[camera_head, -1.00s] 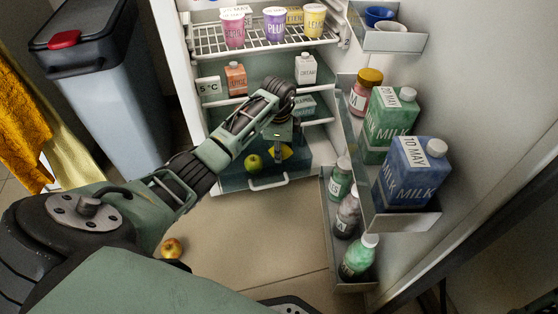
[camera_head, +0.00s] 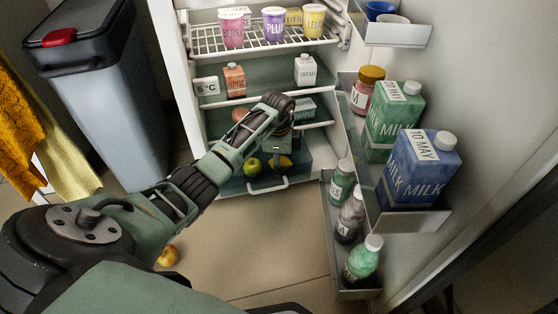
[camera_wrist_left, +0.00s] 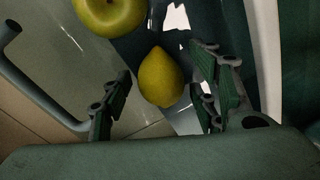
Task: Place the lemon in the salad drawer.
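The yellow lemon (camera_head: 286,161) shows partly behind my left gripper at the salad drawer in the head view. In the left wrist view the lemon (camera_wrist_left: 160,78) lies between and beyond the two fingers, with a gap on each side. My left gripper (camera_wrist_left: 160,95) is open, pointing down over the drawer; it also shows in the head view (camera_head: 277,160). The salad drawer (camera_head: 235,187) is pulled out at the fridge bottom, its white handle in front. A green apple (camera_head: 252,165) sits in it, left of the lemon. My right gripper is not in view.
Shelves above hold yogurt cups (camera_head: 274,24) and cartons (camera_head: 305,70). The open door at right carries milk cartons (camera_head: 424,169) and bottles (camera_head: 362,258). A bin (camera_head: 105,110) stands left. A red-yellow apple (camera_head: 168,255) lies on the floor.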

